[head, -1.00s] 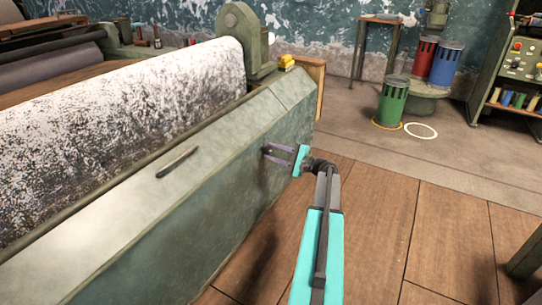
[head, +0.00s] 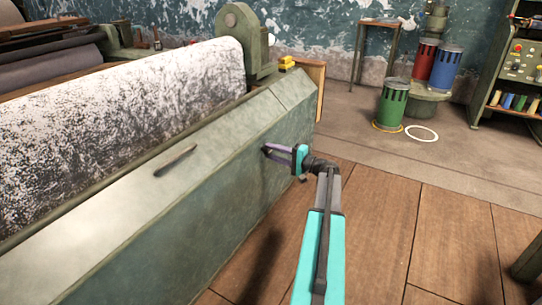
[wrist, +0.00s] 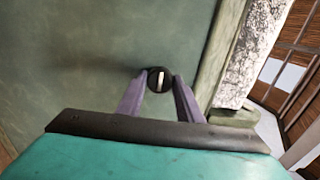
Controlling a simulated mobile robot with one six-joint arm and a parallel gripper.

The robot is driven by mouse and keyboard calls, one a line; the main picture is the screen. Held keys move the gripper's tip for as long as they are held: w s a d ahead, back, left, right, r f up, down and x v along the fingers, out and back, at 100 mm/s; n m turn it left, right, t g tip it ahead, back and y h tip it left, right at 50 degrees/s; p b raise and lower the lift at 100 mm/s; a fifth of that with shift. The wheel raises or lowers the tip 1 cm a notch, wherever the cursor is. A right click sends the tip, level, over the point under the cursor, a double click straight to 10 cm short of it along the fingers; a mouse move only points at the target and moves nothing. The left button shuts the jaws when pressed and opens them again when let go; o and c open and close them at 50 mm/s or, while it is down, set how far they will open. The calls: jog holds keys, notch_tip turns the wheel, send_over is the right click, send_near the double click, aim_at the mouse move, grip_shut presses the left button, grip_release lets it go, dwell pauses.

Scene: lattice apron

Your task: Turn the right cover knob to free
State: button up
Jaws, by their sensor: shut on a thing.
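The right cover knob (wrist: 159,80) is a small round black knob with a pale bar across its face, on the green cover (head: 215,205) of the machine. In the wrist view the pale bar stands close to upright in the picture. My gripper (wrist: 159,88) has its two purple fingers on either side of the knob, shut on it. In the head view my gripper (head: 268,150) reaches the front panel near its right end, and the fingers hide the knob there.
A dark handle (head: 176,161) lies on the sloped top of the cover. A speckled white roller (head: 130,115) lies behind it. Green, red and blue canisters (head: 392,103) stand at the back right. The wooden floor (head: 400,240) to the right is clear.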

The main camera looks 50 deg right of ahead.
jog(key=shift+a+f, duration=0.1)
jog(key=shift+a, duration=0.1)
jog(key=o, duration=1)
jog(key=shift+d, duration=0.1)
jog(key=shift+o, duration=0.2)
jog(key=shift+s+d, duration=0.1)
jog(key=shift+s+d+p, duration=0.15)
jog(key=shift+s+p, duration=0.15)
jog(key=shift+s, duration=0.1)
jog(key=p+v, duration=0.4)
jog(key=v, duration=0.8)
jog(key=shift+s, duration=0.45)
jog(key=shift+s, duration=0.1)
